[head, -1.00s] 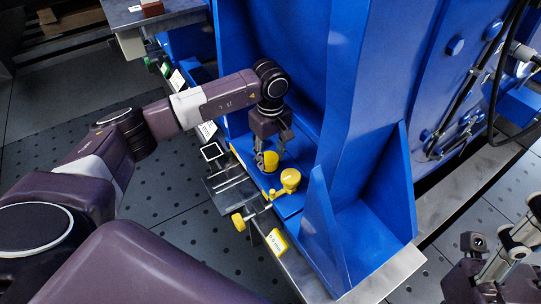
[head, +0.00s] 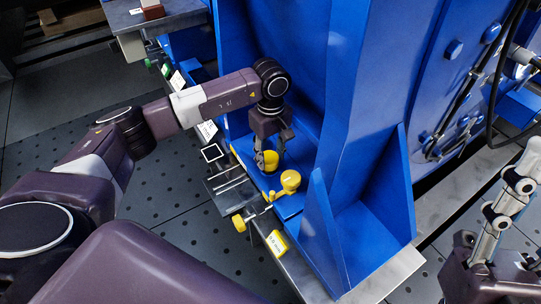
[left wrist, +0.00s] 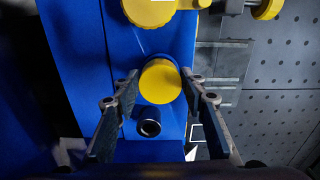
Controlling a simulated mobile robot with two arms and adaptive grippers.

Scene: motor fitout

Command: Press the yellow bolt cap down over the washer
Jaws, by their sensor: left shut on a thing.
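The yellow bolt cap (head: 271,161) is low over the blue foot plate of the machine in the head view. It shows as a yellow disc (left wrist: 160,81) in the left wrist view. My left gripper (head: 265,160) is shut on it, with one finger on each side. The washer is not visible; whatever lies under the cap is hidden, and I cannot tell if the cap touches the plate. My right gripper (head: 490,275) is at the lower right of the head view, partly cut off; its opening is unclear.
A second yellow round part (head: 290,180) stands close by on the foot. A yellow knob (head: 238,222) is at the plate's edge. A tall blue rib (head: 345,130) rises right of the cap.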

